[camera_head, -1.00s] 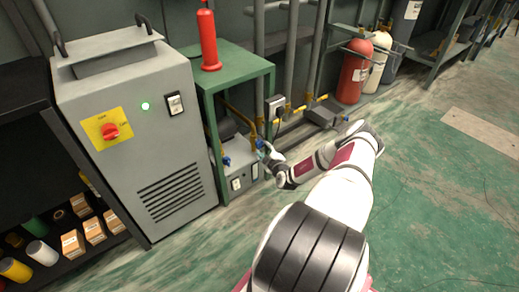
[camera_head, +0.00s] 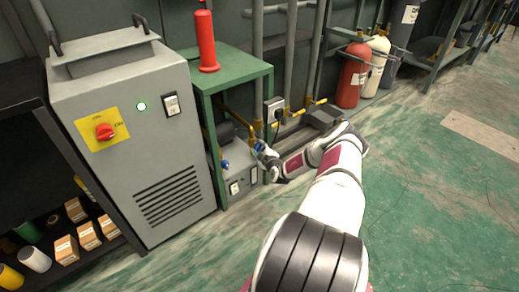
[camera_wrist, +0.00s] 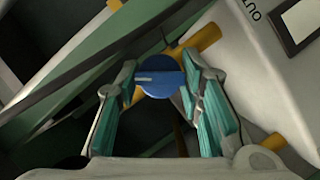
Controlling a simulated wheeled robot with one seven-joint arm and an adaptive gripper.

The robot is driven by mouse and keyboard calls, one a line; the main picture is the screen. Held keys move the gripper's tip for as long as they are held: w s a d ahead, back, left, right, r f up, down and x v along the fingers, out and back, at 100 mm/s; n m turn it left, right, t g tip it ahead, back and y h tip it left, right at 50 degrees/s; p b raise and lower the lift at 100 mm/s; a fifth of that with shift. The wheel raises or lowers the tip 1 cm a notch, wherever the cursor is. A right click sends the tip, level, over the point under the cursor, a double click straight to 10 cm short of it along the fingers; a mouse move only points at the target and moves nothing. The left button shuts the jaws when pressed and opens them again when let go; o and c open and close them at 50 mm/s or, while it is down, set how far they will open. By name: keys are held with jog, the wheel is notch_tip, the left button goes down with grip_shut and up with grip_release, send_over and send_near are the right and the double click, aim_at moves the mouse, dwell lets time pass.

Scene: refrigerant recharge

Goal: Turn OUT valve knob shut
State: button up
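The blue round OUT valve knob (camera_wrist: 160,76) sits on a yellow pipe fitting in the wrist view, with a light line across its face. My gripper (camera_wrist: 159,80) has one teal-padded finger on each side of the knob. The fingertips lean in and appear to touch its left and right edges, so it looks shut on the knob. In the head view my gripper (camera_head: 262,150) is at the pipe beside the green stand, and only a bit of blue shows there. A second blue knob (camera_head: 225,165) sits to the left, apart from my gripper.
A grey unit (camera_wrist: 255,60) with "OUT" lettering is close on the right in the wrist view. A green stand (camera_head: 240,75) with a red cylinder (camera_head: 206,42) on top rises above the valves. A grey cabinet (camera_head: 150,125) stands left. Open floor (camera_head: 430,190) lies to the right.

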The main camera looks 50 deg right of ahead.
jog(key=n, duration=0.1)
jog(key=n+t+h, duration=0.1)
jog(key=n, duration=0.1)
jog(key=shift+f+h+p, duration=0.2)
jog(key=shift+h+p, duration=0.1)
jog(key=shift+n+t+h+b, duration=0.4)
jog(key=shift+n+h, duration=0.1)
jog(key=shift+n, duration=1)
jog(key=o, duration=0.9)
jog(key=shift+c, duration=0.2)
jog(key=v, duration=1.2)
